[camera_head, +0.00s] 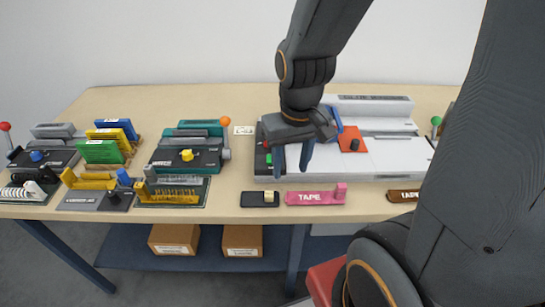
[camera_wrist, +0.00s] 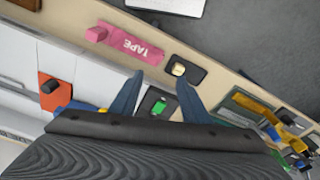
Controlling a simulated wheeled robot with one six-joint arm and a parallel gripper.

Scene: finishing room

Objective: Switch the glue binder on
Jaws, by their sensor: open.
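The glue binder (camera_head: 395,158) is a long white machine on the table, with an orange plate and black knob (camera_head: 354,145) on its top. At its left end is a dark panel with a green switch (camera_head: 268,158). My gripper (camera_head: 291,171) is open and empty above this left end. In the wrist view the green switch (camera_wrist: 158,107) shows on its dark panel between the two fingers (camera_wrist: 161,74), apart from both. The white body (camera_wrist: 97,78) also shows there. The switch's on or off position cannot be told. My arm hides part of the binder.
A pink tape dispenser (camera_head: 316,195) and a small black block with a cream knob (camera_head: 260,199) lie in front of the binder. Several other binding machines, such as a teal one (camera_head: 186,154), stand on the left. The table (camera_head: 236,95) is clear at the back.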

